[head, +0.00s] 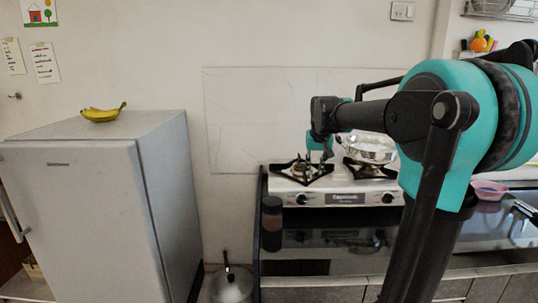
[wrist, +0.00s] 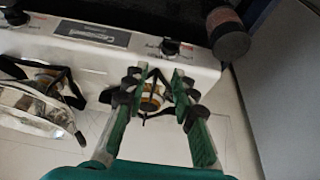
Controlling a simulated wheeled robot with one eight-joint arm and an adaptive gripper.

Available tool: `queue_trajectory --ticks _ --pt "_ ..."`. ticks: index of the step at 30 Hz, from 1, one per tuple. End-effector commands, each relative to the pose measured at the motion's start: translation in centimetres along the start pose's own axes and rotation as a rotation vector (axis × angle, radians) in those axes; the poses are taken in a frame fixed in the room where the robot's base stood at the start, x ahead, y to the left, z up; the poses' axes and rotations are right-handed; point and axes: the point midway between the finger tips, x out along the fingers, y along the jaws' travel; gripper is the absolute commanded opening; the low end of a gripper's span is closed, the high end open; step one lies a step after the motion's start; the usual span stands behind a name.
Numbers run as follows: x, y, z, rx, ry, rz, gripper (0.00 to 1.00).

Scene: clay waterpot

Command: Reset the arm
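My gripper (head: 318,158) hangs from my arm over the left burner of the stove (head: 340,198) in the head view, partly hidden by the arm's end. In the wrist view its two green fingers (wrist: 156,82) stand apart, with nothing held between them. The left burner (wrist: 152,100) shows beyond them, through the gap. The arm reaches in from the right of the head view and hides part of the counter. I cannot make out a clay waterpot in either view.
A silver pan (head: 368,149) sits on the right burner, close to my gripper. A dark jar (head: 272,213) stands at the counter's left. A fridge (head: 100,210) with bananas (head: 103,114) on top is at the left. A lidded metal pot (head: 231,286) is low between fridge and counter.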

Motion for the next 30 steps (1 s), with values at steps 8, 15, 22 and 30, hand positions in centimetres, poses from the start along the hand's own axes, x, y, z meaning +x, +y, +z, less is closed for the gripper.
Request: queue_trajectory --ticks 8,15,22,30 --pt "2.9 0.8 6.7 0.0 -0.005 -0.001 0.26" --pt "6.8 1.9 17.4 0.003 -0.012 -0.002 0.26" --pt "10.6 2.6 30.5 0.002 -0.02 -0.004 0.26" --pt "11.6 2.8 35.2 0.002 -0.023 -0.005 0.26"
